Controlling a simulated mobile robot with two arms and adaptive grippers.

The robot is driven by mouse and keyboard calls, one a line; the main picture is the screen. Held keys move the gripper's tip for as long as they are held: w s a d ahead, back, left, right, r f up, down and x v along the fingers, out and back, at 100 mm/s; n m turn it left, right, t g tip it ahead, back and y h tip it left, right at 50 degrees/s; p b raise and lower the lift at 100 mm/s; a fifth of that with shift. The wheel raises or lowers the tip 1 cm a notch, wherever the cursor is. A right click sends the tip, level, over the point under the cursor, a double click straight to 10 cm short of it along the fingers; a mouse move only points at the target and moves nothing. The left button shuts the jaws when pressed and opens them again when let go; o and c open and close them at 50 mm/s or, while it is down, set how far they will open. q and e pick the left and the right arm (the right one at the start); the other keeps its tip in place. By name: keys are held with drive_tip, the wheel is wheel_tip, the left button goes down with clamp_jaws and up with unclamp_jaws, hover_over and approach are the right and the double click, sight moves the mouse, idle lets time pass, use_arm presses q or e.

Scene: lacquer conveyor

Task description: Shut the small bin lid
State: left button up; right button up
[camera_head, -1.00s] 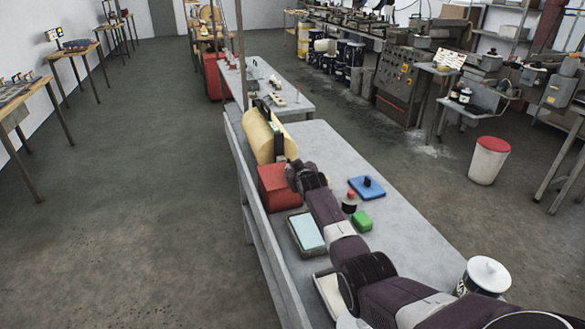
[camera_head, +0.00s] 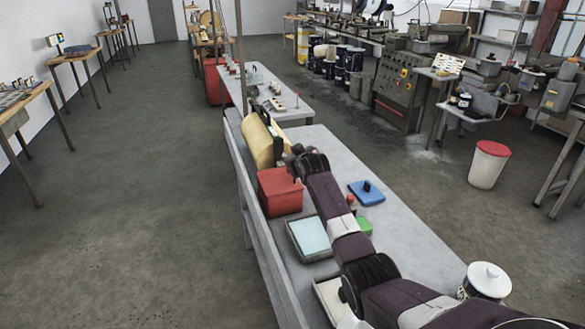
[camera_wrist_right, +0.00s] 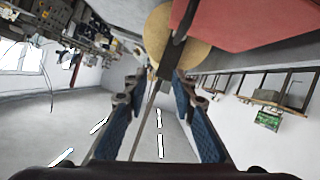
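A red box (camera_head: 280,191), which may be the small bin, stands on the grey bench beside a yellow rounded object (camera_head: 258,143) with dark parts. I cannot tell how its lid stands. My right gripper (camera_head: 291,153) is just above and right of the red box's far end, close to the yellow object. In the right wrist view, my gripper (camera_wrist_right: 160,82) is open, with blue pads apart. A dark bar (camera_wrist_right: 178,45) lies beyond and between the fingertips; contact is unclear. The red surface (camera_wrist_right: 245,22) fills the top right there. My left gripper is not in view.
A white floor bin with a red top (camera_head: 490,164) stands apart. The left floor is clear.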

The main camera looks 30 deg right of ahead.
drive_tip(key=shift+r, duration=1.35)
